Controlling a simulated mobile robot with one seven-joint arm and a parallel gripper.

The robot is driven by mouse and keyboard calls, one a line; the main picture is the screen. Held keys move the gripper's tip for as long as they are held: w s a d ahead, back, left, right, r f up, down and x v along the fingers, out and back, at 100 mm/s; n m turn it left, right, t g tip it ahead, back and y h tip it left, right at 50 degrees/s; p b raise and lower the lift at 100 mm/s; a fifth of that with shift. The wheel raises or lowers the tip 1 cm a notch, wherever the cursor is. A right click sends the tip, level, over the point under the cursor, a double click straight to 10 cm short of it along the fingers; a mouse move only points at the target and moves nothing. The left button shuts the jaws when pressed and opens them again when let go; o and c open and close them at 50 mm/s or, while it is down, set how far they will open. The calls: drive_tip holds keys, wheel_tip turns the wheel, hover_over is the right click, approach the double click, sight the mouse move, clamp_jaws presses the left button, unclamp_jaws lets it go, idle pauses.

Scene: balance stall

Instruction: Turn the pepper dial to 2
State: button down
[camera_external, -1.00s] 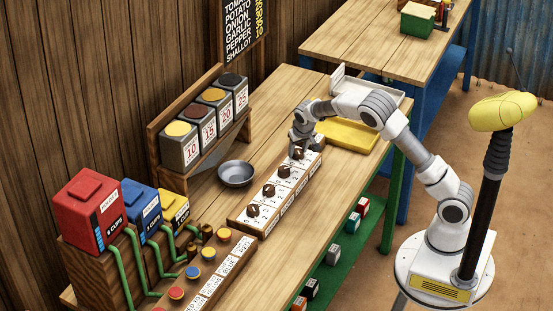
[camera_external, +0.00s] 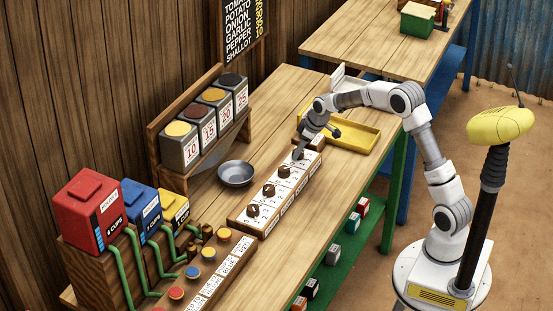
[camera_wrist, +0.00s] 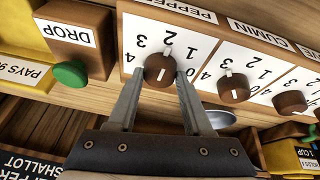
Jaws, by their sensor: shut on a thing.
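The pepper dial (camera_wrist: 158,71) is a round brown knob on a white plate marked 0 to 4, under the label PEPPER (camera_wrist: 178,8) in the wrist view. In the external view my gripper (camera_external: 299,154) is at the far end of the dial row, leaning, and hides most of the pepper dial.
The cumin dial (camera_wrist: 233,88) is beside the pepper dial, with more brown dials (camera_external: 269,190) along the panel. A green DROP button (camera_wrist: 70,73) is on a wooden block. A grey bowl (camera_external: 237,174) and a yellow tray (camera_external: 352,137) are nearby. Labelled bins (camera_external: 181,145) stand behind.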

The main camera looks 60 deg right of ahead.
drive_tip(key=shift+n, duration=0.4)
drive_tip(key=shift+c, duration=1.6)
unclamp_jaws()
drive_tip(key=p+v, duration=0.2)
drive_tip(key=v, duration=1.5)
drive_tip(key=shift+d+r, duration=0.2)
